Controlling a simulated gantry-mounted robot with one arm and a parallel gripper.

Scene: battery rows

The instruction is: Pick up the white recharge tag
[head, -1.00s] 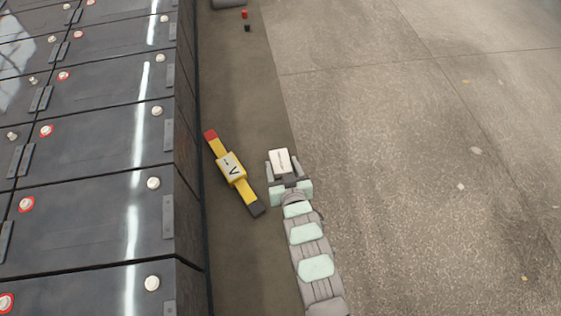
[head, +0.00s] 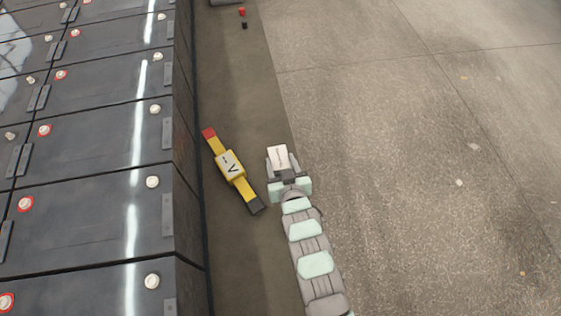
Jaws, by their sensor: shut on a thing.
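The white recharge tag (head: 278,156) is a small white rectangle with faint dark marking. It sits between the fingers of my gripper (head: 280,163), which is shut on it. The gripper is to the right of the yellow tester, over the edge of the darker floor strip. I cannot tell how far the tag is above the surface. The gripper hides the tag's near end.
A yellow tester (head: 231,167) with a red end and a dark end lies close to the left of my gripper. Dark battery blocks (head: 80,215) stand in rows at the left. Small red and black pieces (head: 242,13) lie at the far end. The floor at the right is open.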

